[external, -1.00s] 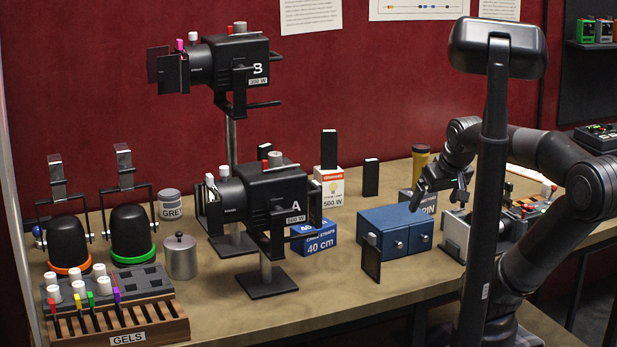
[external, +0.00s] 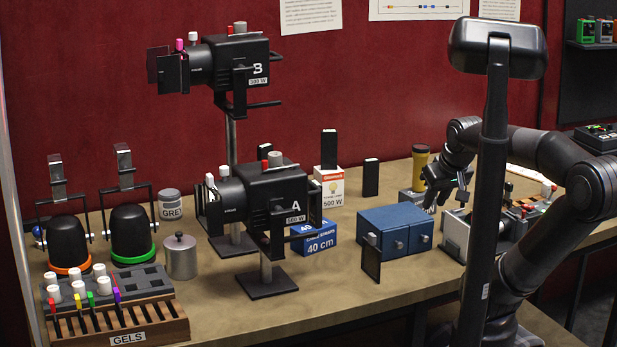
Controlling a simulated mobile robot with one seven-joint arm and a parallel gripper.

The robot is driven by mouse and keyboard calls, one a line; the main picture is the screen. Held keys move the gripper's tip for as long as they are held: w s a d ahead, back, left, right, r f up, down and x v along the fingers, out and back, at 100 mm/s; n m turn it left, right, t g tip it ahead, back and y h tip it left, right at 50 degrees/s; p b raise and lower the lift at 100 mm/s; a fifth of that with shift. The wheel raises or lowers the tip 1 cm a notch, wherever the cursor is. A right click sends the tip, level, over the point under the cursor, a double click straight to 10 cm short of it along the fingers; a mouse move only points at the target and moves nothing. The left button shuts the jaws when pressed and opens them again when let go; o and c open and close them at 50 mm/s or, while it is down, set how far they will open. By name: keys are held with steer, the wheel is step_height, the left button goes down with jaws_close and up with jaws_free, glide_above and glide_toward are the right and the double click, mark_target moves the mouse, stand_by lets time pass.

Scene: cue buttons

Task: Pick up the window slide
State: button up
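My gripper (external: 446,200) hangs above the bench, over the area just behind and right of the blue drawer box (external: 385,222). Its fingers look spread apart with nothing between them. I cannot tell for sure which thing is the window slide. Several dark flat plates could be it: one upright plate (external: 329,150) on or behind the bulb box, another (external: 371,177) standing to its right, and a dark panel (external: 371,258) at the left front of the drawer box. No window pattern can be made out on any of them. My gripper touches none of these plates.
Spotlight A (external: 270,195) and spotlight B (external: 240,62) stand on the left of the drawer box. A yellow cylinder (external: 420,167) stands behind my gripper. A grey device (external: 490,228) with several knobs is to the right.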

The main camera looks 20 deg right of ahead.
steer(key=w+d+f+g, duration=0.1)
steer(key=w+d, duration=1.7)
steer(key=d, duration=0.4)
steer(key=w+d+f, duration=0.1)
steer(key=d+f, duration=0.2)
steer(key=d, duration=0.3)
steer(key=w+d+f, duration=0.2)
steer(key=d, duration=0.5)
steer(key=x, duration=1)
steer(key=shift+s+a+f, duration=0.15)
steer(key=shift+s+f, duration=0.15)
steer(key=shift+f, duration=0.1)
jaws_close()
